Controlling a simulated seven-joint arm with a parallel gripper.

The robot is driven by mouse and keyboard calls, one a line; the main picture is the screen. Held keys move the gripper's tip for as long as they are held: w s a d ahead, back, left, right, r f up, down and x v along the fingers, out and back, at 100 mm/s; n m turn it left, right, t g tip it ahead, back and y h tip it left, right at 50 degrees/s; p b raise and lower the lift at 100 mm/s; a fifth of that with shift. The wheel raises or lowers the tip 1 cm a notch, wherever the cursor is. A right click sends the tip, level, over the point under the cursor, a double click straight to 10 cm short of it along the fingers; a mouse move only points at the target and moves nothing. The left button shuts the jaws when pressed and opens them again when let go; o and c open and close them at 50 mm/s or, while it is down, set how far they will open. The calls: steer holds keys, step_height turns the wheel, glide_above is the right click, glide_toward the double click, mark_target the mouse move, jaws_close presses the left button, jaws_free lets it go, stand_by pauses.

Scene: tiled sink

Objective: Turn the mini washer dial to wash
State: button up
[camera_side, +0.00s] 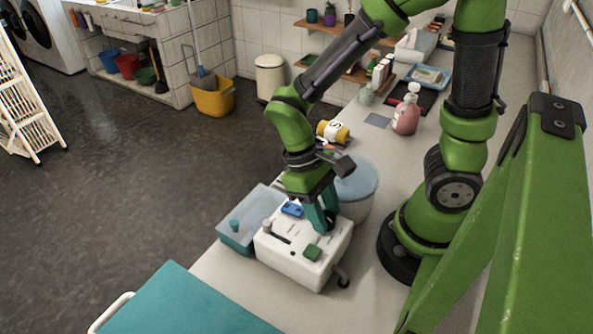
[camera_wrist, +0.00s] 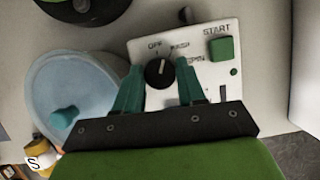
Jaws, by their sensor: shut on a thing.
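The mini washer is a white box (camera_side: 290,262) on the counter, with a green START button (camera_side: 312,252) on its top panel. In the wrist view, its black round dial (camera_wrist: 159,73) sits between the teal fingers of my gripper (camera_wrist: 161,66), and the gripper is shut on it. The dial's white mark points up, near the OFF label; I cannot tell its exact setting. WASH and a partly hidden SPIN label lie to its right. In the side view, my gripper (camera_side: 322,219) reaches down onto the panel and hides the dial.
A round tub with a pale blue lid (camera_side: 358,186) stands right behind the washer. A clear teal bin (camera_side: 239,236) stands to its left. A yellow-and-white bottle (camera_side: 333,132) and a pink soap bottle (camera_side: 406,116) are farther back. A teal surface (camera_side: 180,306) is in front.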

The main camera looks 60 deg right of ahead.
steer(key=shift+d+m+y, duration=0.1)
steer(key=shift+m+y, duration=0.4)
steer(key=shift+m, duration=1)
steer(key=o, duration=1)
steer(key=v, duration=1.7)
steer(key=shift+s+d, duration=0.15)
steer(key=shift+s, duration=0.05)
